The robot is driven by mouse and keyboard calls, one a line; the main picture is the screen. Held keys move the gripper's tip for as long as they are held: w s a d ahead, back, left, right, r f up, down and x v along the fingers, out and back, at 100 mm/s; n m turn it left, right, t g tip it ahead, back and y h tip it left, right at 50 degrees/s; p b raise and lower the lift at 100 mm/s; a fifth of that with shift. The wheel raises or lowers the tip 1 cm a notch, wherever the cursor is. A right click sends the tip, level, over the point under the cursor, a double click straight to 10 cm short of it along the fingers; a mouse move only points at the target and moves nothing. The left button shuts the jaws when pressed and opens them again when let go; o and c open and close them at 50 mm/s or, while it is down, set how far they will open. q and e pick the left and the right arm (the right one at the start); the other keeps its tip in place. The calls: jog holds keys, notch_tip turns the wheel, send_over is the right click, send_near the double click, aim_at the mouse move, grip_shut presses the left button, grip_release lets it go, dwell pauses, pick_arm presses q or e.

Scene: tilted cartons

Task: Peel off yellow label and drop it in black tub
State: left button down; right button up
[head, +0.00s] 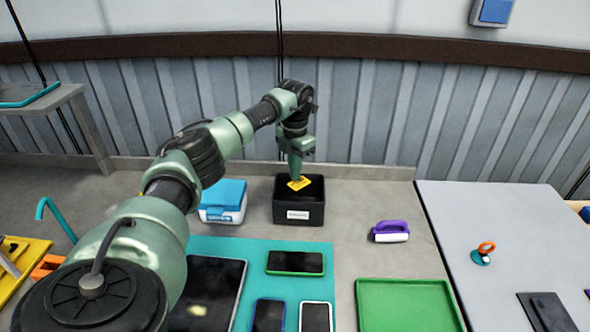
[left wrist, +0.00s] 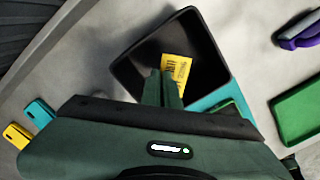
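The yellow label (head: 299,183) is at the fingertips of my left gripper (head: 296,172), over the opening of the black tub (head: 298,213). In the left wrist view, the label (left wrist: 177,68) shows dark print and sticks out past the nearly closed fingers (left wrist: 164,88). Behind it is the dark inside of the tub (left wrist: 205,50). The tub stands upright on the grey bench and has a white tag on its front. My right gripper is in neither view.
A blue-and-white box (head: 222,201) stands left of the tub. In front, a teal mat (head: 268,284) carries a tablet and several phones. A purple-handled tool (head: 391,231) and a green tray (head: 407,305) lie to the right. The wall is behind.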

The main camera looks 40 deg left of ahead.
aim_at(295, 186)
pick_arm(q)
notch_tip(295, 186, down, 6)
jog(key=b, duration=0.4)
jog(key=shift+r, duration=0.15)
notch_tip(295, 186, down, 4)
jog(key=b, duration=0.3)
jog(key=shift+r+b, duration=0.15)
jog(key=shift+b, duration=0.15)
jog(key=shift+f, duration=0.25)
jog(key=shift+f, duration=0.35)
dwell(0.4)
jog(key=c, duration=1.6)
grip_release()
